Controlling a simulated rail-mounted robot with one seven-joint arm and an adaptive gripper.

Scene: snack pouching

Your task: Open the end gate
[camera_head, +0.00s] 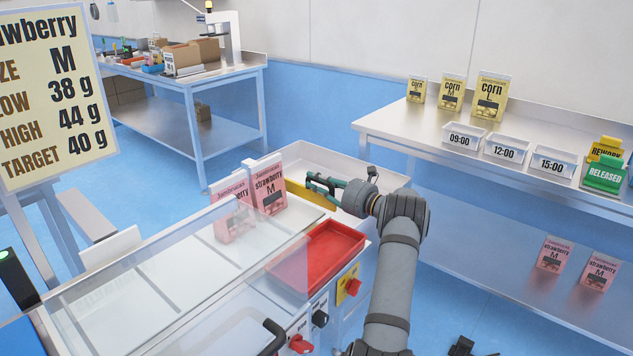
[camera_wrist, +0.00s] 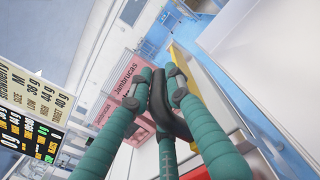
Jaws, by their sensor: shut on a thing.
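The end gate (camera_head: 307,194) is a yellow bar across the far end of the white conveyor. It stands between two pink strawberry pouches (camera_head: 268,188) and a shallow metal tray (camera_head: 376,162). The gate also shows as a yellow strip in the wrist view (camera_wrist: 212,97). My gripper (camera_head: 318,184) is at the gate, with green fingers. In the wrist view my gripper (camera_wrist: 164,84) is shut on a black curved handle (camera_wrist: 160,104) beside the yellow strip. The fingers partly hide the handle, and its joint to the gate is unclear.
A red tray (camera_head: 318,258) sits beside the conveyor, near my arm. A clear cover (camera_head: 225,275) lies over the conveyor. A steel table at right holds yellow corn pouches (camera_head: 451,92) and white time-labelled bins (camera_head: 505,148). The metal tray past the gate is empty.

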